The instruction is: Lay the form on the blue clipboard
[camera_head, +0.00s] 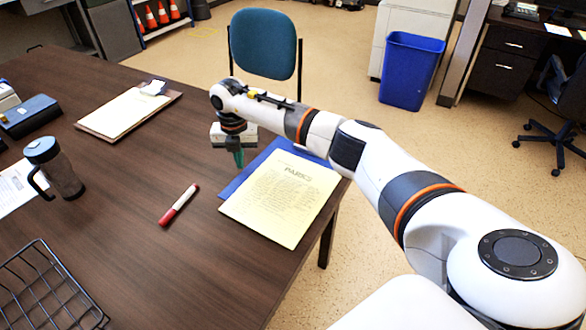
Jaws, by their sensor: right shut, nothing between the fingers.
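The form (280,195) is a pale yellow printed sheet. It lies over the blue clipboard (233,185), covering most of it. Blue shows along the sheet's left and far edges, so the sheet sits offset toward the near right. The clipboard's far end is partly hidden behind my right arm. My right gripper (238,160) points down just beyond the clipboard's far left corner, shut and empty, apart from the form. My left gripper is out of view.
A red and white marker (179,204) lies left of the form. A lidded tumbler (62,175), a brown clipboard with paper (172,98) and a black wire basket (48,290) stand or lie further left. The table's right edge runs close to the form.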

